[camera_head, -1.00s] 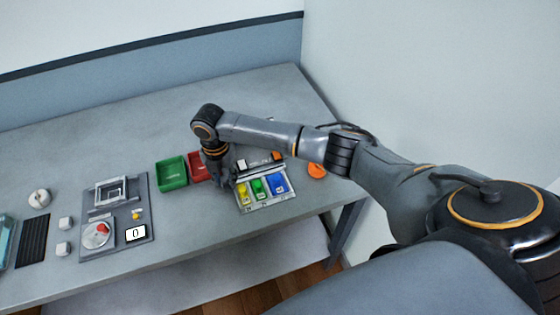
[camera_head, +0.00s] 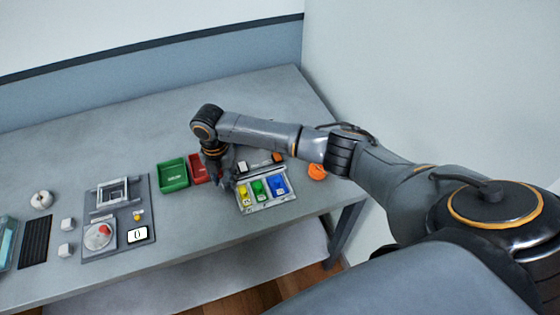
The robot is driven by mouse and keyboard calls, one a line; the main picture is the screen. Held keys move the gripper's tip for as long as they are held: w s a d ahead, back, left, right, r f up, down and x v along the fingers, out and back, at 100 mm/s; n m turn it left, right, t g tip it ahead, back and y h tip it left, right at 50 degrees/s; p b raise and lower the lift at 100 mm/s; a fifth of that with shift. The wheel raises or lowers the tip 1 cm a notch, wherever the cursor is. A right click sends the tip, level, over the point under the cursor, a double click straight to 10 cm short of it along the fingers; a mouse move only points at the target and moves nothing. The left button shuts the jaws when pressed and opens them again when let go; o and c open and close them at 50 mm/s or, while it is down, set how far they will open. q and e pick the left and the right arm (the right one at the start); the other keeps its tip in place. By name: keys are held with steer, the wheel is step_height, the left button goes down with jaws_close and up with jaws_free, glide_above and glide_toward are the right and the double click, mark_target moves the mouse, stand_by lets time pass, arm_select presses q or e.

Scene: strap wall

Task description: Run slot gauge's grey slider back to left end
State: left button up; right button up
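My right gripper (camera_head: 228,182) points down at the left edge of a light panel (camera_head: 268,204) with yellow, green and blue parts. Its fingers are dark and small here, so I cannot tell whether they are open or shut, or touching anything. Behind the panel is a dark strip (camera_head: 262,164) with a pale block (camera_head: 243,167) near its left and an orange block (camera_head: 277,157) at its right. This may be the slot gauge, but I cannot make out a grey slider; the gripper and wrist may hide part of it. My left gripper is not in view.
A green bin (camera_head: 173,175) and a red bin (camera_head: 198,168) stand left of the gripper. A grey board (camera_head: 118,218) with a dial and a display lies further left. An orange round thing (camera_head: 317,172) sits to the right. The back of the table (camera_head: 120,140) is clear.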

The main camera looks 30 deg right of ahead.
mark_target(225, 180)
steer(key=shift+r+p, duration=2.3)
steer(key=shift+r, duration=0.35)
steer(key=shift+c, duration=0.8)
steer(key=shift+r, duration=0.1)
steer(key=c, duration=0.3)
step_height(225, 180, up, 6)
steer(key=p, duration=0.5)
steer(key=shift+p, duration=0.3)
steer(key=shift+c, duration=0.9)
steer(key=shift+f, duration=0.2)
